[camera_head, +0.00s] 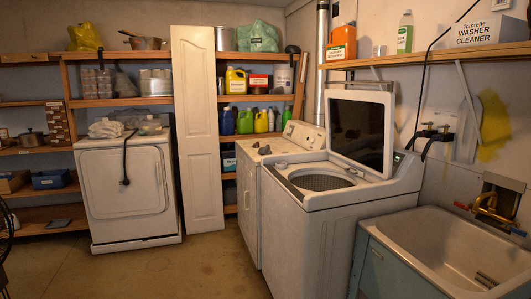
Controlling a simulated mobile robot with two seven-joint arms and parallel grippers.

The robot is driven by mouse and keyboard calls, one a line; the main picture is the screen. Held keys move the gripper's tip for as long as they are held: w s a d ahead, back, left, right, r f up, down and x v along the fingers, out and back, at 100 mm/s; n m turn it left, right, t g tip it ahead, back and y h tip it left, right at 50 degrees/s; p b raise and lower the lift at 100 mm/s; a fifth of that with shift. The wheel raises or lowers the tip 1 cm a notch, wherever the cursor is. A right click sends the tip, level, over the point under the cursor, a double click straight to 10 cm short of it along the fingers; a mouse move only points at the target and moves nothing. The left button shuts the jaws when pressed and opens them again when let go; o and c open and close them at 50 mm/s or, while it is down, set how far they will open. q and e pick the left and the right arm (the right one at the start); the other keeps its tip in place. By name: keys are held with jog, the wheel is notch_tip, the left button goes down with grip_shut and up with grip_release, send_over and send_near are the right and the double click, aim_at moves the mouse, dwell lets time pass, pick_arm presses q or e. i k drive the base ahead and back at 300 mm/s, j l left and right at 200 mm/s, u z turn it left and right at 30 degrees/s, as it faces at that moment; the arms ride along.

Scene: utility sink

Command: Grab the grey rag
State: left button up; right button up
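A crumpled pale grey-white cloth (105,129) lies on top of the white dryer (122,190) at the left; it looks like a rag. A small grey-green lump (265,150) sits on the middle white machine (247,205); I cannot tell whether it is cloth. Neither of my grippers is in view.
A top-load washer (330,230) stands with its lid (359,130) up, beside a utility sink (440,245) at the right. A white door panel (198,130) leans against loaded shelves. The floor (180,265) in front is clear. Bottles and a cleaner box (488,30) stand on the right shelf.

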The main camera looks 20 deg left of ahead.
aim_at(264, 150)
jog(key=i+j+u, duration=0.6)
jog(key=i+u, duration=0.25)
jog(key=i, duration=0.15)
jog(key=i+j+u, duration=0.15)
jog(key=i+u, duration=0.15)
jog(key=i, duration=0.25)
jog(key=i+u, duration=0.25)
jog(key=i, duration=1.65)
jog(key=i+z, duration=0.25)
jog(key=i, duration=0.35)
jog(key=i+j+z, duration=0.2)
jog(key=i, duration=0.4)
jog(key=i+z, duration=0.35)
jog(key=i+j+z, duration=0.1)
jog(key=z, duration=0.25)
jog(key=i+j+z, duration=0.2)
jog(key=z, duration=0.2)
